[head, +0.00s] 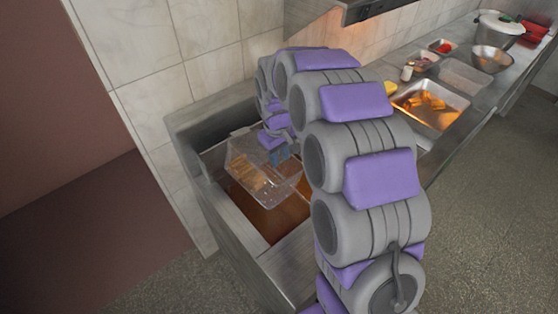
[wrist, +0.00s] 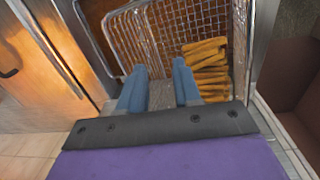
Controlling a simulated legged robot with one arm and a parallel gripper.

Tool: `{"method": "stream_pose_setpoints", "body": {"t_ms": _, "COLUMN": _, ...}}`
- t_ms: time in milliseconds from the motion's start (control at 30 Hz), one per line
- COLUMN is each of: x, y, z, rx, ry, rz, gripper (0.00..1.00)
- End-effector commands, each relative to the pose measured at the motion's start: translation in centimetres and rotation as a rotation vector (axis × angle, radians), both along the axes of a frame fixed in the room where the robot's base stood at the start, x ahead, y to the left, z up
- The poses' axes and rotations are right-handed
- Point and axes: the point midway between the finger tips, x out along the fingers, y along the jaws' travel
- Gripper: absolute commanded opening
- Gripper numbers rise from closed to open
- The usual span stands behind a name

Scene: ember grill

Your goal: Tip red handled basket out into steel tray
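A wire basket (head: 250,180) with golden fries in it is at the fryer in the head view. In the wrist view the basket's mesh (wrist: 195,22) fills the top middle, with fries (wrist: 207,68) on its right side. No red handle shows on it. My gripper (head: 283,153) is right at the basket's side. In the wrist view the blue fingers of my gripper (wrist: 159,70) are apart, pointing at the basket, with nothing seen gripped between them. The steel tray (head: 456,112) with some orange-yellow food in it is on the counter at right.
Brown oil (head: 258,217) fills the fryer (head: 236,215) under the basket. A second wire rim (wrist: 85,38) shows at the left of the wrist view. Bowls, a clear tray (head: 468,76) and a pot (head: 497,25) stand farther along the counter. A hood (head: 365,9) hangs above.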

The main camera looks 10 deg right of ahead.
Motion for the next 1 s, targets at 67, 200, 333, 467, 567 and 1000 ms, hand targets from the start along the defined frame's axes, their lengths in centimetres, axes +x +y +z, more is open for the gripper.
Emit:
{"method": "stream_pose_setpoints", "body": {"t_ms": 67, "x": 0.1, "y": 0.1, "z": 1.8, "rx": 0.002, "ry": -0.006, "rz": 0.000, "gripper": 0.33}}
{"method": "stream_pose_setpoints", "body": {"t_ms": 200, "x": 0.0, "y": 0.3, "z": 4.4, "rx": 0.001, "ry": -0.007, "rz": 0.000, "gripper": 0.33}}
{"method": "stream_pose_setpoints", "body": {"t_ms": 333, "x": 0.0, "y": 0.4, "z": 6.7, "rx": 0.000, "ry": -0.008, "rz": 0.000, "gripper": 0.33}}
{"method": "stream_pose_setpoints", "body": {"t_ms": 467, "x": -0.1, "y": 0.5, "z": 8.8, "rx": 0.000, "ry": -0.006, "rz": 0.000, "gripper": 0.33}}
{"method": "stream_pose_setpoints", "body": {"t_ms": 567, "x": -0.1, "y": 0.5, "z": 10.3, "rx": 0.000, "ry": -0.005, "rz": -0.001, "gripper": 0.33}}
{"method": "stream_pose_setpoints", "body": {"t_ms": 1000, "x": -2.4, "y": -0.2, "z": 13.3, "rx": 0.004, "ry": 0.005, "rz": -0.029, "gripper": 0.33}}
